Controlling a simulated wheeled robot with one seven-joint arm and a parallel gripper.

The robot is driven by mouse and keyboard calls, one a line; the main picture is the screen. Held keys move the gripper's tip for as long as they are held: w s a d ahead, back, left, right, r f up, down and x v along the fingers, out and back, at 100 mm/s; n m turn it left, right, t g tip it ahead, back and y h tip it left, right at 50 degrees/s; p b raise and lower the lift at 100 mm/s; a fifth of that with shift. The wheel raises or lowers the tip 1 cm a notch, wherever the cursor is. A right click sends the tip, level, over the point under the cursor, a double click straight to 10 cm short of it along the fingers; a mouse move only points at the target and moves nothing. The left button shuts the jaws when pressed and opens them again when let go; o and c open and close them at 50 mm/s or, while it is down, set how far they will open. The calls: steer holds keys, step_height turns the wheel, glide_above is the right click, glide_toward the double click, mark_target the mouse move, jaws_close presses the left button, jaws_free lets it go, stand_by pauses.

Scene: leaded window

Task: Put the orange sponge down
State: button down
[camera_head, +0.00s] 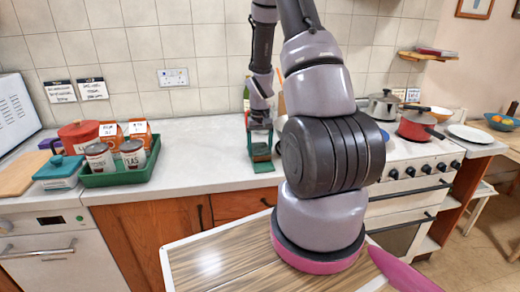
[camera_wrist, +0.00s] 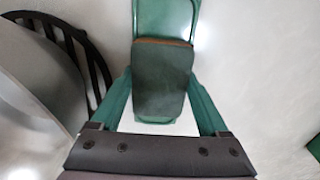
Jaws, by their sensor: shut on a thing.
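My gripper (camera_wrist: 163,95) reaches down over the worktop with its two green fingers shut on the sponge (camera_wrist: 162,78). In the wrist view the sponge shows a dark green face with a thin orange-brown edge at the top. A green dish (camera_wrist: 165,18) lies behind and beneath it. In the head view my gripper (camera_head: 260,135) is over the green dish (camera_head: 263,167) on the counter, left of the stove. The sponge is small and hard to make out there. I cannot tell whether it touches the dish.
A red pan (camera_head: 417,125) and a steel pot (camera_head: 383,105) are on the stove at right. The counter between tray and dish is clear.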

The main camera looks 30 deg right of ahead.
steer(key=shift+f, duration=0.15)
jaws_free()
step_height(320, 180, up, 13)
step_height(320, 180, up, 15)
steer(key=t, duration=0.3)
glide_above(260, 149)
steer(key=s+a, duration=0.5)
steer(key=a, duration=0.2)
steer(key=s+a+r+t+y, duration=0.1)
steer(key=s+a+r+t, duration=0.1)
steer(key=s, duration=0.5)
steer(key=s+a+r+m+t+y, duration=0.1)
steer(key=s+a+r+t, duration=0.1)
steer(key=s+a+r, duration=0.3)
steer(key=v, duration=0.3)
steer(key=shift+s+a, duration=0.25)
steer(key=shift+r, duration=0.1)
